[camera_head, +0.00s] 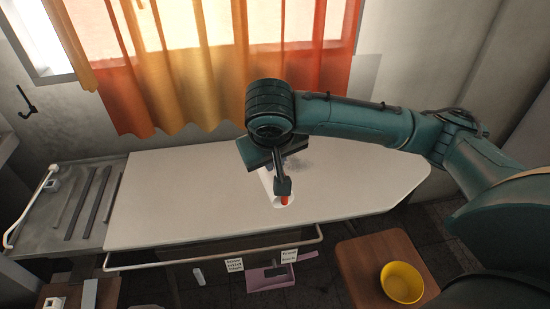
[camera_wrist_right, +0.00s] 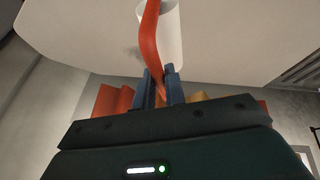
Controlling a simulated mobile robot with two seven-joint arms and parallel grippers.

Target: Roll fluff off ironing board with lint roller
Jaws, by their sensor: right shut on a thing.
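The ironing board (camera_head: 180,190) has a pale, flat top and stretches across the middle of the head view. My right gripper (camera_head: 283,186) is over the middle of the board, pointing down. It is shut on the orange handle of the lint roller (camera_head: 267,183), whose white cylinder is at the board top; I cannot tell whether it touches. In the right wrist view, the fingers (camera_wrist_right: 164,88) hold the curved orange handle, with the white roller (camera_wrist_right: 173,35) beyond it. A faint grey patch of fluff (camera_head: 303,161) shows just behind the gripper, partly hidden by it. My left gripper is not in view.
Orange curtains (camera_head: 200,60) hang behind the board. A metal rest with dark bars (camera_head: 75,205) is at its left end. A yellow bowl (camera_head: 402,282) sits on a brown stool (camera_head: 360,262) at the front right. The board's left half is clear.

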